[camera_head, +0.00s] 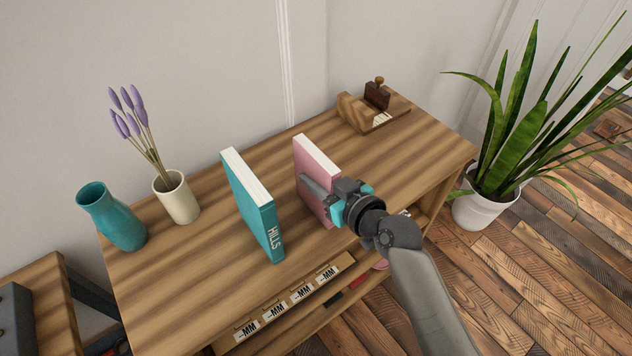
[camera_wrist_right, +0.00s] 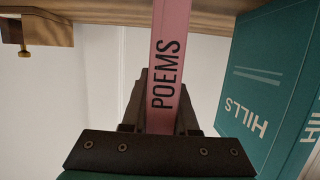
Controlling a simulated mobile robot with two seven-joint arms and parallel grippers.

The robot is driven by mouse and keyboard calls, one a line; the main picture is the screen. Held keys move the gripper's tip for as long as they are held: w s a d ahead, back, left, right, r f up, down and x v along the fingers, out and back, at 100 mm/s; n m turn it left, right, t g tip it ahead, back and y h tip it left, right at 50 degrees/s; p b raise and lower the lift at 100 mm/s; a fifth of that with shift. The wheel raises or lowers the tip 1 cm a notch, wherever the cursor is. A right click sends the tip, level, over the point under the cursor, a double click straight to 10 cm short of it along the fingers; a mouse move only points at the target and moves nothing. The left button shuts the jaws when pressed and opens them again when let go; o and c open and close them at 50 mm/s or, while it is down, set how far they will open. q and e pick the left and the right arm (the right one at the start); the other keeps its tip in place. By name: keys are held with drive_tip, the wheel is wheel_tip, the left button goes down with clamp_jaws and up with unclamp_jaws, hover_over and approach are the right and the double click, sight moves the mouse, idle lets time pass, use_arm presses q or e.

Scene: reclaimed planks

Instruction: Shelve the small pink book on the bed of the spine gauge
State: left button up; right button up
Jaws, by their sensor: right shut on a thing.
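The small pink book (camera_head: 316,165) stands upright at the middle of the wooden cabinet top. Its spine reads POEMS in the right wrist view (camera_wrist_right: 169,60). My right gripper (camera_head: 322,190) is shut on the pink book, with one finger on each side near the spine, as the wrist view (camera_wrist_right: 160,118) also shows. I cannot tell whether the book's lower edge touches the top. The spine gauge (camera_head: 352,112), a wooden bed with a dark sliding block (camera_head: 377,95) and a brass knob, sits at the back right, apart from the book. My left gripper is not in view.
A teal book (camera_head: 252,205) marked HILLS stands just left of the pink book. A teal vase (camera_head: 112,218) and a cream pot (camera_head: 177,198) with lavender stand farther left. A potted plant (camera_head: 483,205) is right of the cabinet. The top before the gauge is clear.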

clamp_jaws()
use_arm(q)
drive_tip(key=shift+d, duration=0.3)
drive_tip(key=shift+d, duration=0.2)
use_arm(e)
drive_tip(key=shift+r, duration=0.15)
